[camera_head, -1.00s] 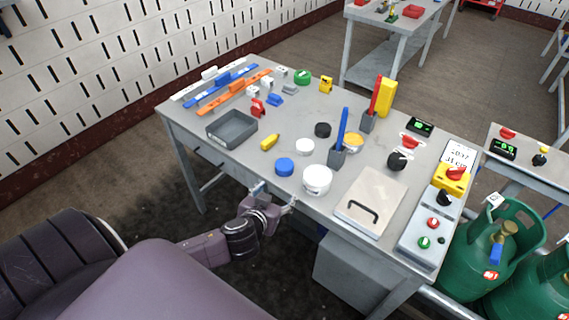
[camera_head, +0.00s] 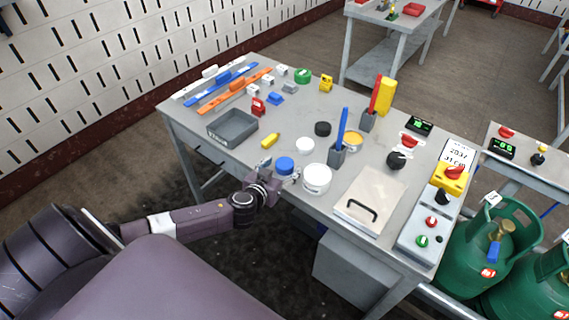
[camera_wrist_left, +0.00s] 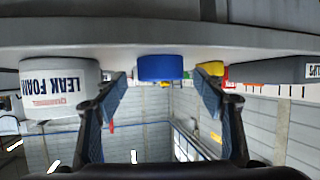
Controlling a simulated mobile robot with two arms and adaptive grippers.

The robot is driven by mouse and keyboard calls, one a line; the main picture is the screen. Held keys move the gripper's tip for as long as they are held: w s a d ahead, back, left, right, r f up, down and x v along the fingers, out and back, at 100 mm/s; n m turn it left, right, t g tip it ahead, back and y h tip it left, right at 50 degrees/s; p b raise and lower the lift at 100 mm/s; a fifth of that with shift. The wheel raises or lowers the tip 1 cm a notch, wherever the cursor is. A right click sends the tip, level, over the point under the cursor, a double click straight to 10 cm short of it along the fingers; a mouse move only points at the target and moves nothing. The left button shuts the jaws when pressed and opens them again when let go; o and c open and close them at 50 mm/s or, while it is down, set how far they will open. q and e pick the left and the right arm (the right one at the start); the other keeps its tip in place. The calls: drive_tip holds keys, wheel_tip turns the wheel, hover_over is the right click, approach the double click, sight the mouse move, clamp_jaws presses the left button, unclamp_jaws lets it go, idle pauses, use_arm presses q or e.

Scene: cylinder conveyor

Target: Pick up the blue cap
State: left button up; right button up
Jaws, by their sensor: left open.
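The blue cap (camera_head: 285,164) lies on the grey table near its front edge. In the left wrist view, which looks upside down, the blue cap (camera_wrist_left: 161,68) shows centred between the fingers, a little beyond their tips. My left gripper (camera_head: 280,172) is open at the table's front edge, with its fingers on either side of the cap. The open fingers also show in the left wrist view (camera_wrist_left: 164,82). They do not appear to touch the cap. My right gripper is not in view.
A white tub (camera_head: 316,179), labelled "LEAK FOAM" in the wrist view (camera_wrist_left: 60,88), stands close right of the cap. A white cap (camera_head: 305,146), a yellow piece (camera_head: 270,141) and a black cap (camera_head: 322,129) lie behind. A grey tray (camera_head: 232,128) is farther left.

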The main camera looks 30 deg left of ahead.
use_arm(q)
drive_tip(key=shift+x, duration=1.4)
drive_tip(key=shift+f, duration=0.1)
drive_tip(key=shift+s, duration=0.1)
drive_tip(key=shift+c, duration=0.7)
drive_tip(key=c, duration=0.9)
